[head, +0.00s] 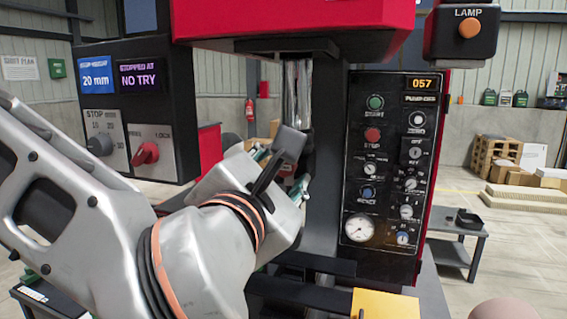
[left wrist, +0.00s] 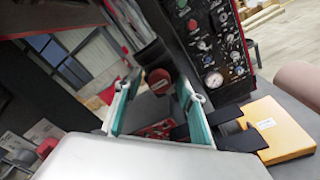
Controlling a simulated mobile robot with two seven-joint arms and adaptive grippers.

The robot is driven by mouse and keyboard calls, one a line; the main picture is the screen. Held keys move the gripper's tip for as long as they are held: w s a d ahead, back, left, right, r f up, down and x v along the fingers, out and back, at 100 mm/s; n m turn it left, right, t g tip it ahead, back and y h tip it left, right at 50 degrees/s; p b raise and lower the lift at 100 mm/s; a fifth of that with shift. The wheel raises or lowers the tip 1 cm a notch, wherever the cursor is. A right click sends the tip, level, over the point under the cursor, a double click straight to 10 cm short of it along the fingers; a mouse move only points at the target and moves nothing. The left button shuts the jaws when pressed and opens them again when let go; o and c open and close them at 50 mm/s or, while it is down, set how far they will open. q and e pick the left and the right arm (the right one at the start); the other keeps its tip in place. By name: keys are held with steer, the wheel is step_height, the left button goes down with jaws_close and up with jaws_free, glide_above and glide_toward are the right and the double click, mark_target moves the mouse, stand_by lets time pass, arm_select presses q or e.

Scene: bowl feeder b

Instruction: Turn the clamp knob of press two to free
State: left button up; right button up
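The red clamp knob (head: 144,153) sits on a pale plate of the dark box at the left in the head view. LOCK reads at the plate's right; the left word is blurred. Its pointing direction is unclear. The knob also shows at the lower left of the left wrist view (left wrist: 47,147). My left gripper (head: 280,165) is right of this box, apart from the knob, its fingers partly hidden by my wrist. In the left wrist view its teal-padded fingers (left wrist: 158,84) are spread, with a dark red round thing beyond. My right gripper is not in view.
A grey stop knob (head: 99,146) is left of the red knob. Displays above read 20 mm (head: 96,76) and NO TRY (head: 140,78). The press's control panel (head: 390,150) and dark column stand right of my gripper. A yellow block (head: 385,304) is below.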

arm_select(q)
steer(key=shift+c, duration=0.5)
steer(key=c, duration=1)
steer(key=shift+c, duration=0.2)
